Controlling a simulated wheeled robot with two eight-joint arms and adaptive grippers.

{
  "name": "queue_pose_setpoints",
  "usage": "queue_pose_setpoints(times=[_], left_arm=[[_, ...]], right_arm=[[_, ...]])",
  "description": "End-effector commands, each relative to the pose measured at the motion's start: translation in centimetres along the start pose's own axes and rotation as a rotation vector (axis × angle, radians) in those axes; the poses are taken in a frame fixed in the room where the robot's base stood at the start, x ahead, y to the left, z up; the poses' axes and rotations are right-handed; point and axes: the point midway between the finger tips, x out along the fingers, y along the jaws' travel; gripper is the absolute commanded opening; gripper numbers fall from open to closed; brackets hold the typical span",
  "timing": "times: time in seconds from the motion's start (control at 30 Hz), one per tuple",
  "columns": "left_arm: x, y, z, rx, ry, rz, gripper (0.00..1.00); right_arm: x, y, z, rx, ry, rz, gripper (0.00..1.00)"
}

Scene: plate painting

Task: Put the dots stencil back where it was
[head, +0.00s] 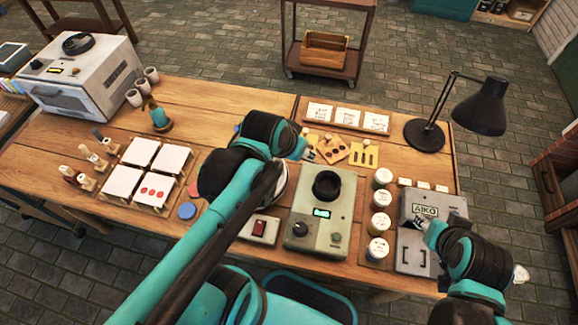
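The dots stencil (333,150) is a small orange-yellow plate with dark round holes. It lies turned at an angle on the table, between a partly hidden yellow stencil (312,138) and a yellow stencil with upright slots (364,153). My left gripper (304,151) reaches across the table, with its tips just left of the dots stencil. Whether they touch it, and whether they are open, is hard to see. My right gripper (421,223) is over the grey AIKO box (430,207); its fingers are too small to read.
A rack of white cards (347,117) stands behind the stencils, with a black lamp (483,106) to the right. A green-grey device (320,220) and lidded jars (380,222) stand in front. White plates (123,181) and a kiln-like box (85,78) are at left.

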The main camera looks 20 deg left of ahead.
Motion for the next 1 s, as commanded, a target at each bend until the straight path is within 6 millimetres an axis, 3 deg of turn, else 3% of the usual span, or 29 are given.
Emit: queue_pose_setpoints(times=[0.1, 0.3, 1.0], left_arm=[[-1.5, 0.4, 3.0, -0.054, 0.025, -0.028, 0.41], [-2.2, 0.5, 5.3, -0.105, 0.049, -0.053, 0.41], [-2.3, 0.4, 5.4, -0.110, 0.051, -0.055, 0.41]], right_arm=[[0.0, 0.0, 0.0, 0.000, 0.000, 0.000, 0.40], [0.0, 0.0, 0.0, 0.000, 0.000, 0.000, 0.40], [0.0, 0.0, 0.0, 0.000, 0.000, 0.000, 0.40]])
